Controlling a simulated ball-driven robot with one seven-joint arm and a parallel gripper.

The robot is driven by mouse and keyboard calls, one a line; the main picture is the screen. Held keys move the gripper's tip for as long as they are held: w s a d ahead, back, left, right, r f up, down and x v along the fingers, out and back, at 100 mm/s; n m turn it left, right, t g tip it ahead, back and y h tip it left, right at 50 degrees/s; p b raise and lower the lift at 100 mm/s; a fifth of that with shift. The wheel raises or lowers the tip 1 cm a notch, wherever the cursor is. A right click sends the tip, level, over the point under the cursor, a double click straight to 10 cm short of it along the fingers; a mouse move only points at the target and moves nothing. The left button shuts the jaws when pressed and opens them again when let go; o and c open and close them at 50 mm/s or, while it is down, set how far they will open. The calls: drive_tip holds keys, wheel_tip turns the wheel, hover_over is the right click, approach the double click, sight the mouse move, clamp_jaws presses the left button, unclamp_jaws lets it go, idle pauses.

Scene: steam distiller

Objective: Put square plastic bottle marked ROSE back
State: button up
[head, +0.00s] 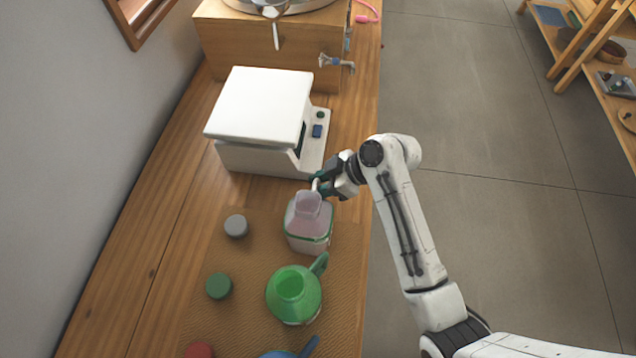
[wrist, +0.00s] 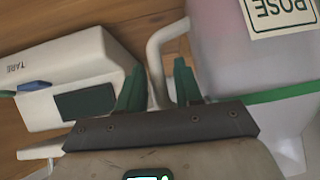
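The square plastic bottle marked ROSE (head: 309,225) is translucent pink with a green band and appears upright at the far end of a brown woven mat (head: 250,262). Whether its base touches the mat is unclear. Its ROSE label (wrist: 279,14) shows at the top right of the wrist view. My gripper (head: 320,184) is at the bottle's far side, by its white handle. In the wrist view the green fingers (wrist: 160,85) stand either side of the handle (wrist: 156,55). Whether they press on it is not clear.
A white scale (head: 262,108) with a TARE button stands just beyond the bottle. A green jug (head: 293,294) is close on the near side. Grey (head: 236,226), green (head: 219,286) and red (head: 199,351) caps lie along the mat's left. The bench's right edge is close to my gripper.

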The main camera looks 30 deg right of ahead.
drive_tip(key=shift+o, duration=0.7)
drive_tip(key=v, duration=1.2)
drive_tip(key=s+d+f+m+g+h, duration=0.1)
drive_tip(key=s+f+m+h, duration=0.3)
drive_tip(key=s, duration=0.7)
drive_tip(key=s+f+m+g+h, duration=0.2)
drive_tip(key=s+f+m+h, duration=0.2)
drive_tip(key=s, duration=0.7)
drive_tip(key=f+m, duration=0.2)
drive_tip(key=m, duration=0.1)
drive_tip(key=shift+d+g+b, duration=0.3)
drive_tip(key=shift+d+g, duration=0.1)
